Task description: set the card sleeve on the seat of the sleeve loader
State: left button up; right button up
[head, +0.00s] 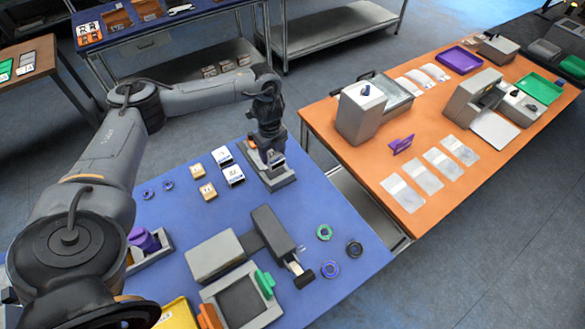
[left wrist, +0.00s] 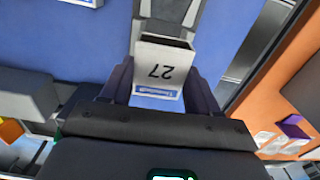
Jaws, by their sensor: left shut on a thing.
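My left gripper (head: 272,152) is shut on the card sleeve (left wrist: 160,68), a white open-topped box with an upside-down 27 and a blue band. Its dark fingers (left wrist: 161,90) flank the sleeve in the left wrist view. In the head view the gripper is over the grey sleeve loader (head: 281,182) at the blue table's far right, hiding most of the sleeve. The loader's grey body (left wrist: 172,14) shows just beyond the sleeve in the wrist view. I cannot tell whether the sleeve touches the seat. My right gripper is not in view.
Several small boxes, including a white one (head: 233,175) and a tan one (head: 207,191), stand left of the loader. A grey device (head: 215,256) and coloured rings (head: 324,232) lie nearer. An orange table (head: 385,170) with machines stands right, across a gap.

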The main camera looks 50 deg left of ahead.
aim_at(274, 156)
pick_arm(q)
notch_tip(274, 156, down, 4)
jog(key=shift+w+d+r, duration=0.1)
jog(key=shift+d+r, duration=0.05)
jog(key=shift+f, duration=1.95)
jog(key=shift+f, duration=0.1)
jog(key=o, duration=1.1)
